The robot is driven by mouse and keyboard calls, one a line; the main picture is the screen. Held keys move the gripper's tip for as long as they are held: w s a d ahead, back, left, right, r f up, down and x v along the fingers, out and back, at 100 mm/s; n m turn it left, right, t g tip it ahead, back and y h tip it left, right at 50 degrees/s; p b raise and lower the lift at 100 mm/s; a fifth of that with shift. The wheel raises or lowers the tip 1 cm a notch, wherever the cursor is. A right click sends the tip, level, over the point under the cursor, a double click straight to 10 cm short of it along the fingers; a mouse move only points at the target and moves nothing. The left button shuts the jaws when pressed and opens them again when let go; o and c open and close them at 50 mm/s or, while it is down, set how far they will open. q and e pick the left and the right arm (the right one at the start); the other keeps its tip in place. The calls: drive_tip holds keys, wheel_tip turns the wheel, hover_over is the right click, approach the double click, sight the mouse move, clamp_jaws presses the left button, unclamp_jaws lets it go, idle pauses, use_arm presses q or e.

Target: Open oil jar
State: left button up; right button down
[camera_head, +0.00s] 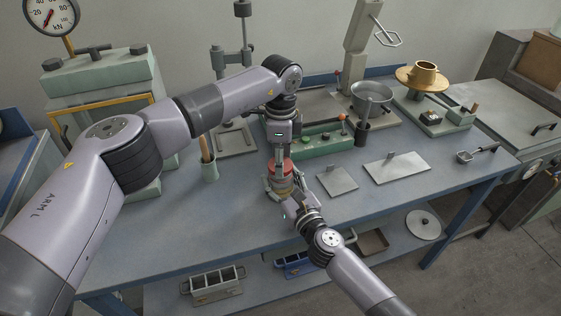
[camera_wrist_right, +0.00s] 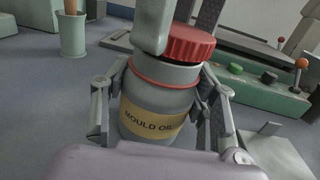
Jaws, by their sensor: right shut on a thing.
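The oil jar is a grey jar (camera_wrist_right: 150,102) with a yellow "MOULD OIL" label and a red ring below its neck. It stands at the middle of the bench, mostly hidden in the head view. Its ribbed red lid (camera_wrist_right: 190,43) is at the top, also seen in the head view (camera_head: 284,166). A dark band shows under the lid; I cannot tell whether it is seated or raised. My right gripper (camera_wrist_right: 163,115) is shut around the jar body. My left gripper (camera_head: 280,158) comes down from above, with fingers beside the lid; their grip is unclear.
A green pot with a wooden handle (camera_head: 209,168) stands to the left. A green block with knobs (camera_head: 322,143) lies behind the jar. Flat metal plates (camera_head: 397,167) and a small scoop (camera_head: 477,153) lie to the right. The bench front (camera_head: 215,225) is clear.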

use_arm(q)
drive_tip(key=shift+r, duration=0.45)
drive_tip(key=shift+r, duration=2)
use_arm(e)
drive_tip(key=c, duration=0.6)
unclamp_jaws()
drive_tip(key=shift+o, duration=0.2)
drive_tip(key=shift+s, duration=0.1)
